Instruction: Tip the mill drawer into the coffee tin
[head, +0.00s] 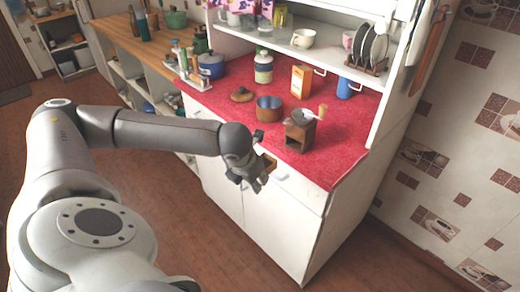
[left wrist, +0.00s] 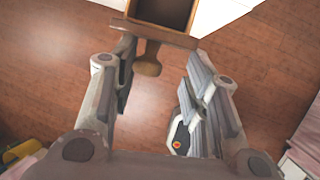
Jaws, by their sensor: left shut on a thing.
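The wooden mill (head: 300,132) stands on the red counter near its front edge, with an empty drawer slot facing out. Its drawer (head: 269,161) is out of the mill, in front of the counter edge, at my left gripper (head: 256,178). In the left wrist view the drawer (left wrist: 155,33) shows at the top, its knob (left wrist: 148,62) between the fingers of my left gripper (left wrist: 160,55), which is shut on it. The drawer's inside looks dark; its contents cannot be made out. An open round brown tin (head: 268,110), apparently the coffee tin, stands behind left of the mill. My right gripper is not in view.
A brown lid (head: 242,94) lies left of the tin. An orange box (head: 300,80), a blue mug (head: 344,88) and a green-and-white jar (head: 263,66) stand behind. A shelf (head: 290,46) overhangs the counter's back. The counter's front right is clear.

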